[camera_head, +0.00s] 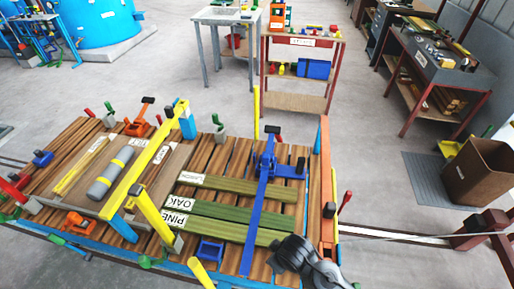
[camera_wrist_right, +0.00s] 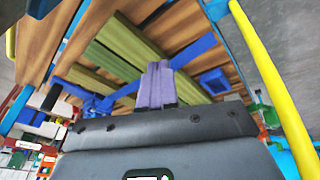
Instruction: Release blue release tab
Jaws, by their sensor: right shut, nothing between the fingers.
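A long blue clamp bar (camera_head: 264,200) lies across several green boards (camera_head: 238,208) on the slatted wooden table. It also shows in the right wrist view (camera_wrist_right: 126,90). A small blue square bracket (camera_head: 210,250) sits below the boards, left of the bar; a blue bracket also shows in the right wrist view (camera_wrist_right: 214,82). I cannot tell which blue part is the release tab. My right gripper (camera_head: 278,264) is over the table's front right part, near the bar's lower end. Its purple fingers (camera_wrist_right: 158,68) are together and empty. My left gripper is out of view.
Yellow posts and a yellow beam (camera_head: 145,165) stand over the table's left half. A grey cylinder (camera_head: 110,173) lies on a board there. A red-framed bench (camera_head: 300,100) stands behind, and a brown bin (camera_head: 482,172) is at the right.

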